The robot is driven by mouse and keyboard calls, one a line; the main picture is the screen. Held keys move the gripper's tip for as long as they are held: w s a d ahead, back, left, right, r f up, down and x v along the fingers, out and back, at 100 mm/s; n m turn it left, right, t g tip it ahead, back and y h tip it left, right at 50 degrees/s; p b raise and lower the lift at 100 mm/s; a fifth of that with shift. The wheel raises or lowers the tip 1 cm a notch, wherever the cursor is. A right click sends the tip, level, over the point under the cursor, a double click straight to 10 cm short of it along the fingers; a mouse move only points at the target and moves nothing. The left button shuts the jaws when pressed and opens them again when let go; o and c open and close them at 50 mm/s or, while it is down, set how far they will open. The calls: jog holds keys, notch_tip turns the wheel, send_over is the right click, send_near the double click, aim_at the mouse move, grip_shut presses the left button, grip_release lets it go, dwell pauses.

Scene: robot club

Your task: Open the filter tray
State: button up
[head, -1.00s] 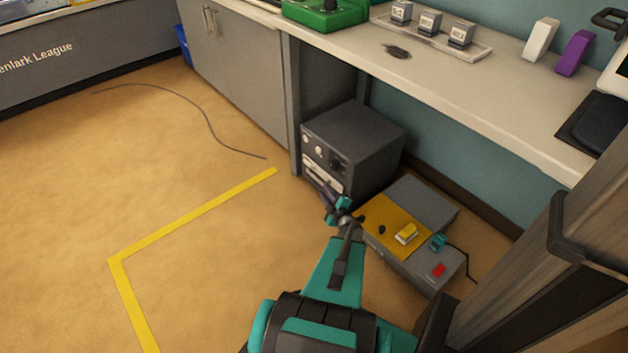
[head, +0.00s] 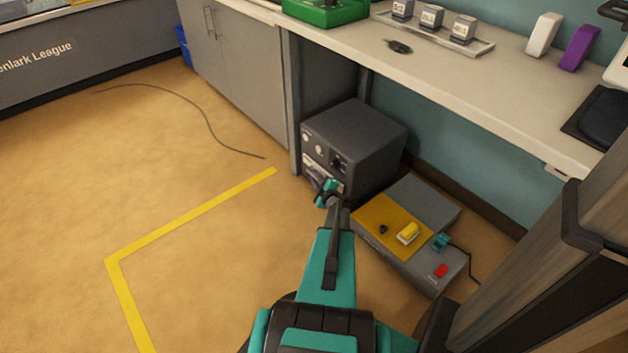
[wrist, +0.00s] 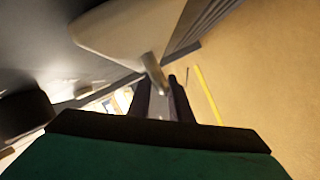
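A dark grey box (head: 365,140) stands on the floor under the bench, with round knobs on its front. The pale strip low on that front, which looks like the filter tray (head: 309,164), is partly hidden by my gripper (head: 325,186). My gripper is right at this strip. In the wrist view, the two dark fingertips (wrist: 158,84) are apart. A short grey bar (wrist: 155,73), joined to a pale wedge-shaped piece, shows between or just beyond them. I cannot tell whether the fingers touch the bar. The tray looks closed.
A low grey unit (head: 425,205) with a yellow panel, a yellow block and a red switch sits close to the right of my arm. The bench top (head: 470,95) overhangs the box. A wooden post (head: 520,270) is at right. Open floor lies left, with yellow tape (head: 190,216) and a thin cable.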

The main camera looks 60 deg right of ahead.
jog(key=shift+w+d, duration=0.15)
jog(key=shift+w, duration=0.1)
jog(key=shift+c, duration=0.2)
